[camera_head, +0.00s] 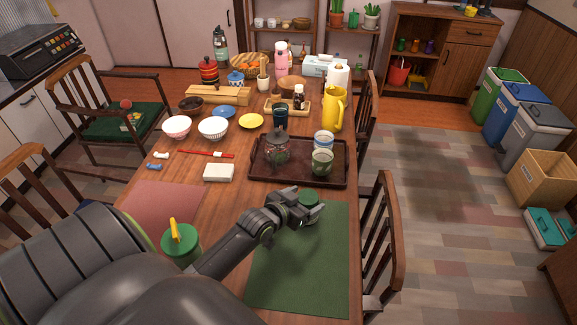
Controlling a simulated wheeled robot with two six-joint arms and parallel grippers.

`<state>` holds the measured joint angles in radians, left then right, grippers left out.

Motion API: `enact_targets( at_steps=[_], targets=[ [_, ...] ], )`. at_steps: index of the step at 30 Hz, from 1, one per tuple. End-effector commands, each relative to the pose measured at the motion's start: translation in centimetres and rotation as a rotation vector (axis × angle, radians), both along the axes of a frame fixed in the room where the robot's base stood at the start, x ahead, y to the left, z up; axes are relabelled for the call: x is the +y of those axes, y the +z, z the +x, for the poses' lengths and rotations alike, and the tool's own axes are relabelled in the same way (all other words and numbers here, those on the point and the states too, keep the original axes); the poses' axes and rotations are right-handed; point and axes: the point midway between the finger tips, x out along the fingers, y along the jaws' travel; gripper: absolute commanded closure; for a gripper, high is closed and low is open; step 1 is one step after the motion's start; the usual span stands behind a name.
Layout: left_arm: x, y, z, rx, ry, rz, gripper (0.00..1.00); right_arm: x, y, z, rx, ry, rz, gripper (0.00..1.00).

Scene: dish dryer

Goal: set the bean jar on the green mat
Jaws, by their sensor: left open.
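A small green-lidded jar (309,197), which looks like the bean jar, stands at the upper part of the green mat (290,275). It looks upright. Its body is partly hidden by my left gripper (318,203), whose open fingers reach over or around the jar near its lid. I cannot tell whether they touch it. The left arm crosses in from the lower left. My right gripper is not in view.
A white box (218,172) and a reddish mat (165,203) are to the left. Chairs flank the table. The mat's lower part is bare.

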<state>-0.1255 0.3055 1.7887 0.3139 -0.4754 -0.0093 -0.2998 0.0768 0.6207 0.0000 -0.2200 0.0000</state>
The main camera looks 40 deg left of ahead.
Motion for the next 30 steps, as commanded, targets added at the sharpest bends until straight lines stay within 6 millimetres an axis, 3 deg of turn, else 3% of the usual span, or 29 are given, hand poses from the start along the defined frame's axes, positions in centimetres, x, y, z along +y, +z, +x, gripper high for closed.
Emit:
enact_targets(
  at_steps=[9,15,30],
  targets=[
    [0.3,2.4,-6.0,0.001,-0.001,0.003,0.23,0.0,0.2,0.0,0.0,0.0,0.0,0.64],
    [0.4,3.5,-8.5,0.001,0.0,0.001,0.23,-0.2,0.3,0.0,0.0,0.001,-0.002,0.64],
    [0.4,3.9,-9.4,-0.001,-0.001,0.0,0.23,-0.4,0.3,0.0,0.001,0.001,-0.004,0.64]
  ],
)
